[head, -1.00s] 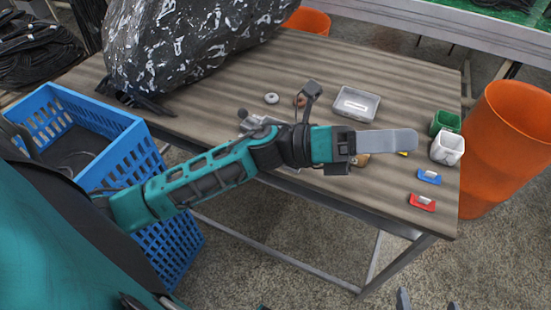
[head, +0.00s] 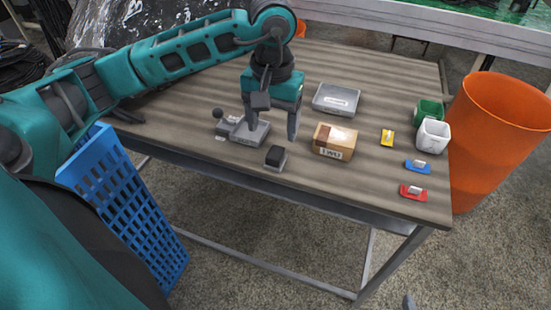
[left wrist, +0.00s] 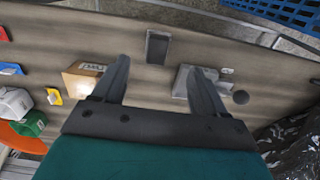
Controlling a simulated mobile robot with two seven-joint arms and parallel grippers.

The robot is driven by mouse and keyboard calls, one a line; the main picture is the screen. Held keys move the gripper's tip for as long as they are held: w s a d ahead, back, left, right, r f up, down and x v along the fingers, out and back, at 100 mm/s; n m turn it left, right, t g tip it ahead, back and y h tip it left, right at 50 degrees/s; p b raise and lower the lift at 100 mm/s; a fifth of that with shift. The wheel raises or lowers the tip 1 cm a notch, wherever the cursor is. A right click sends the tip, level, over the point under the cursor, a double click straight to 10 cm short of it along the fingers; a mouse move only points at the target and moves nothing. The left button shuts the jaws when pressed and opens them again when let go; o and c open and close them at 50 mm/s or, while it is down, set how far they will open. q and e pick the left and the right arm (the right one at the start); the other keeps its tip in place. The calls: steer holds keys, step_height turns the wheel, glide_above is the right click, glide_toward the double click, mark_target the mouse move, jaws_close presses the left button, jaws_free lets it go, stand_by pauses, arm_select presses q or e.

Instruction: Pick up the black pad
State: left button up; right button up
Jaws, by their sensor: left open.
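The black pad (head: 275,157), a small dark block with a light base, lies near the table's front edge. In the left wrist view the pad (left wrist: 158,47) shows between and just beyond my fingertips. My left gripper (head: 272,132) is open and empty, pointing down above the table, a little behind the pad and apart from it. It also shows in the left wrist view (left wrist: 160,66). Of my right gripper only a grey tip (head: 408,301) shows at the bottom edge.
A grey metal fixture with a knob (head: 249,133) stands left of the pad, close to a finger. A cardboard box (head: 334,141) is to the right, a grey tray (head: 336,99) behind. Small coloured pieces and two cups lie farther right. An orange bin (head: 500,130) stands beside the table.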

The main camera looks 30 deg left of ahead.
mark_target(275, 154)
arm_select(q)
step_height(275, 154, down, 9)
steer(key=shift+w+d+f+b, duration=0.1)
steer(key=shift+w+d+b, duration=0.05)
steer(key=shift+b, duration=0.4)
arm_select(e)
steer(key=shift+s+f, duration=0.1)
steer(key=shift+f, duration=0.7)
arm_select(q)
steer(key=shift+c, duration=0.3)
steer(key=c, duration=1.1)
steer(key=shift+r, duration=0.2)
step_height(275, 154, up, 20)
steer(key=p, duration=0.3)
steer(key=shift+f, duration=0.1)
arm_select(e)
step_height(275, 154, up, 3)
steer(key=shift+d+f, duration=0.1)
steer(key=shift+f, duration=0.1)
